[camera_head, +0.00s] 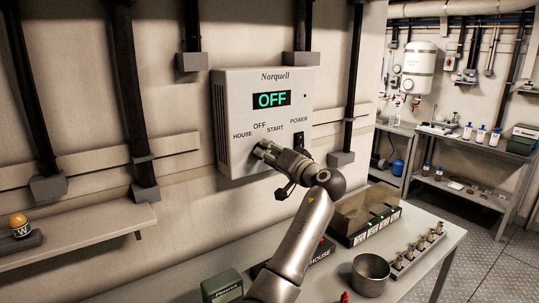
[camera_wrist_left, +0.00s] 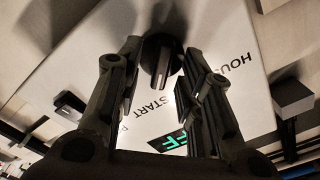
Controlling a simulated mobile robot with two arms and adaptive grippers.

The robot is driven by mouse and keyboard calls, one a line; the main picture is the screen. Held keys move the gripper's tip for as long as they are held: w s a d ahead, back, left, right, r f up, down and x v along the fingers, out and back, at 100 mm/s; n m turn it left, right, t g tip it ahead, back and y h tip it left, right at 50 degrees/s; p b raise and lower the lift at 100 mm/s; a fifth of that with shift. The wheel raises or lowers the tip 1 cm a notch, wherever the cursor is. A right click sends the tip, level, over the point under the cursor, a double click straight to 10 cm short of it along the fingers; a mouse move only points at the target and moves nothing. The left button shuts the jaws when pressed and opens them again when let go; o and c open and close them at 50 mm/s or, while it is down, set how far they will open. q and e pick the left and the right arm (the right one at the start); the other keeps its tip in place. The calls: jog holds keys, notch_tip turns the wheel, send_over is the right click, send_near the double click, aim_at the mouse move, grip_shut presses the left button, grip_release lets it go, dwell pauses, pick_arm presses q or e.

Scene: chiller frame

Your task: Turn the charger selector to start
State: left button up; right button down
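A pale grey Norquell charger box (camera_head: 226,120) hangs on the wall, with its lit display (camera_head: 271,99) reading OFF. HOUSE, OFF and START are printed below the display, with POWER further right. The selector is a black round knob with a raised bar (camera_wrist_left: 158,62); in the head view my gripper hides it. In the wrist view one bar end points roughly toward the START lettering. My left gripper (camera_head: 265,150) is at the box front; in the wrist view its fingers (camera_wrist_left: 160,75) stand apart on either side of the knob. Contact cannot be told. My right gripper is out of view.
A black power switch (camera_head: 299,141) sits right of my gripper on the box. A wall shelf (camera_head: 80,235) is at left.

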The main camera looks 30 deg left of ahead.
pick_arm(q)
jog(key=v, duration=1.2)
jog(key=shift+r, duration=0.1)
